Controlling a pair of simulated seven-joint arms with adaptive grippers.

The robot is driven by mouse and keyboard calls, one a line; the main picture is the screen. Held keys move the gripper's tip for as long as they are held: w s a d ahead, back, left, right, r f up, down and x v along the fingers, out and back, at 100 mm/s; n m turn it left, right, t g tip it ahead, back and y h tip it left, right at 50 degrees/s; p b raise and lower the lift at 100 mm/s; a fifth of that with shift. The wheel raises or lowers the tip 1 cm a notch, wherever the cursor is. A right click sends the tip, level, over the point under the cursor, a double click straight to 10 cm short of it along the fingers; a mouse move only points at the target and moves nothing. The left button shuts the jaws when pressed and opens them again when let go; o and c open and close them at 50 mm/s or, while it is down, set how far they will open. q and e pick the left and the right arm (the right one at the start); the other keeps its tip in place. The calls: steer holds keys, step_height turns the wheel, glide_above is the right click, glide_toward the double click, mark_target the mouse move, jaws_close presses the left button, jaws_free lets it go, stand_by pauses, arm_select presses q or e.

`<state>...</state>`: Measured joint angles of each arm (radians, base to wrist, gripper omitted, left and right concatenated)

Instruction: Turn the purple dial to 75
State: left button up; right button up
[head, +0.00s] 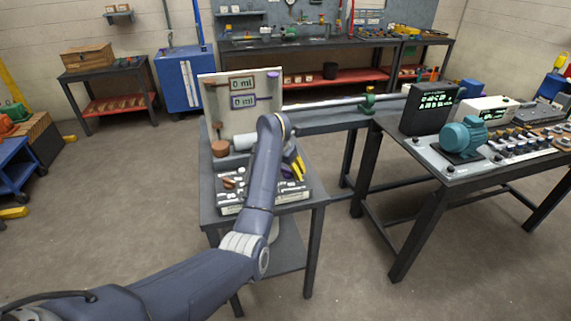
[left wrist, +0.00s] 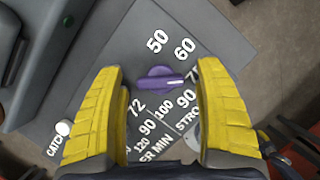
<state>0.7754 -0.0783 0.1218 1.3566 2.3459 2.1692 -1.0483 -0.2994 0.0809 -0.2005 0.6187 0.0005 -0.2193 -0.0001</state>
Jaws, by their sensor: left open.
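The purple dial (left wrist: 160,84) sits on a dark grey panel (left wrist: 115,50) in the left wrist view. A white mark is on its right end and points to the right. The numbers 50, 60 and 90 show around it, and a partly covered number starting with 7 is at its right. My left gripper (left wrist: 160,74) is open, with one yellow finger on each side of the dial and gaps between. In the head view, the yellow fingers of my left gripper (head: 297,167) show beyond my arm, over the small table. My right gripper is not seen.
A white knob (left wrist: 63,128) is on the panel at left. In the head view, a board with two "0 ml" displays (head: 242,84), a copper-coloured pot (head: 220,149) and a pale cylinder (head: 243,142) stand behind. A teal motor (head: 462,137) is on the right bench.

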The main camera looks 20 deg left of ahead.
arm_select(q)
steer(key=v, duration=1.1)
steer(key=shift+r, duration=0.35)
steer(key=shift+s, duration=0.1)
steer(key=shift+a, duration=0.1)
